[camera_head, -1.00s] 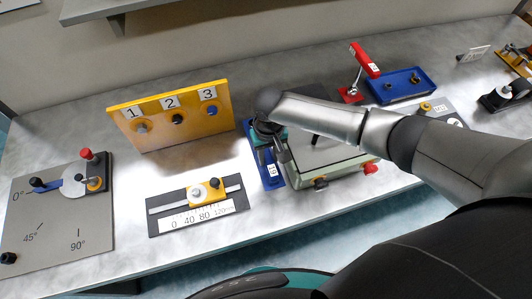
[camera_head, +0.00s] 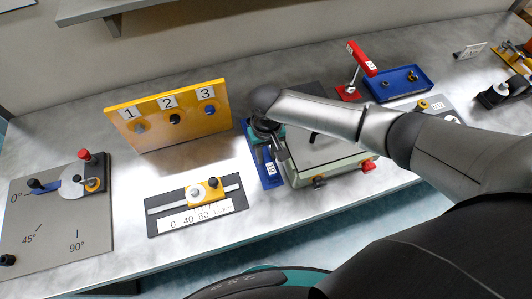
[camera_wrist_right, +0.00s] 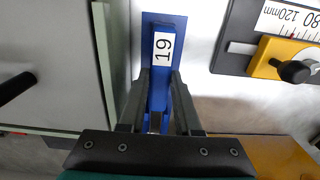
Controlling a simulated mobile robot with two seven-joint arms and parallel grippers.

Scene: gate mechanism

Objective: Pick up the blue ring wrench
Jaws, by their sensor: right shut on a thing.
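In the right wrist view a narrow blue bar, which I take for the blue ring wrench (camera_wrist_right: 158,98), lies between the two dark fingers of my right gripper (camera_wrist_right: 160,80). A white "19" label is just beyond the fingertips. My right gripper is shut on the bar. In the head view the right gripper (camera_head: 277,150) points down at the blue base plate (camera_head: 272,183), left of the pale green box. The wrench's ring end cannot be made out, and the hand hides part of it. My left gripper is not in view.
The pale green box (camera_head: 330,178) with dark and red knobs stands close right of the hand. A yellow numbered board (camera_head: 185,132) stands to the left, and a slider scale (camera_head: 160,226) lies front left. A blue tray (camera_head: 405,92) is at the back right.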

